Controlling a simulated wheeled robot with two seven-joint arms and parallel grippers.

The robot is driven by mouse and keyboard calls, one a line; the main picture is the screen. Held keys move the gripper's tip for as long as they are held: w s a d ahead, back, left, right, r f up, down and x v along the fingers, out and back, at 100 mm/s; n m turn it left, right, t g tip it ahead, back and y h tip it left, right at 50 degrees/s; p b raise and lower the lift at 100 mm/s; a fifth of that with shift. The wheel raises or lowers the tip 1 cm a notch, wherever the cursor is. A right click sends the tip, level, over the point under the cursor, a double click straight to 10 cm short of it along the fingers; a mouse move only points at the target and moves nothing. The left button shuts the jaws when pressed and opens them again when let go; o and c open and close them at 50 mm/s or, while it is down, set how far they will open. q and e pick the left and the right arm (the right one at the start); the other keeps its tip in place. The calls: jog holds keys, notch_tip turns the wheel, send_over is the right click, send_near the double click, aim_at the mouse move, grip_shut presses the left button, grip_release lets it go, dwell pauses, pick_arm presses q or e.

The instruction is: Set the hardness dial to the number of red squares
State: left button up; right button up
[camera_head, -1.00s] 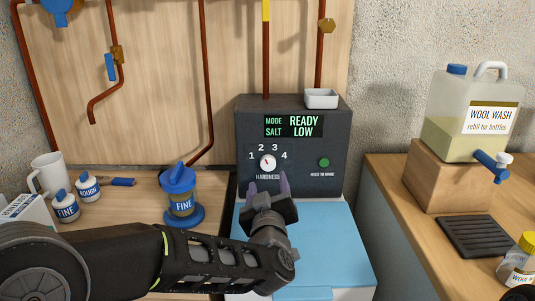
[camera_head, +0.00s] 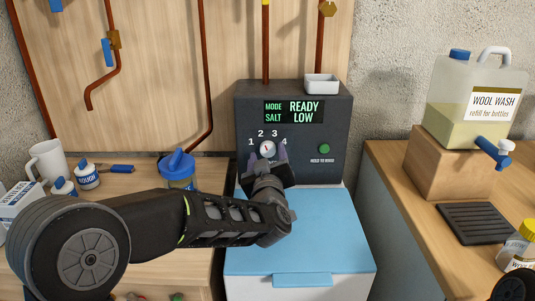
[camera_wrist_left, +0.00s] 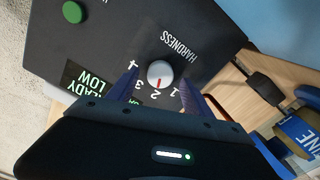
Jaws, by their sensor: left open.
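The hardness dial (camera_head: 267,149) is a small round white knob on the dark front panel, with the numbers 1 to 4 around its upper side. In the left wrist view the dial (camera_wrist_left: 160,73) shows a red mark that points at about 2. My left gripper (camera_head: 267,157) is open in front of the panel, with its purple fingers on either side of the dial. In the left wrist view the fingers of the gripper (camera_wrist_left: 159,82) flank the knob; I cannot tell whether they touch it. I see no clear red squares.
The display (camera_head: 293,111) reads MODE READY, SALT LOW. A green button (camera_head: 324,149) is right of the dial. A blue lid (camera_head: 310,235) lies below the panel. A blue-topped pot (camera_head: 178,172) stands left of the machine. A wool wash jug (camera_head: 470,108) on a wooden block is at right.

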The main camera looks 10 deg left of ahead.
pick_arm(q)
jog(key=shift+w+a, duration=0.15)
jog(key=shift+w, duration=0.5)
grip_shut()
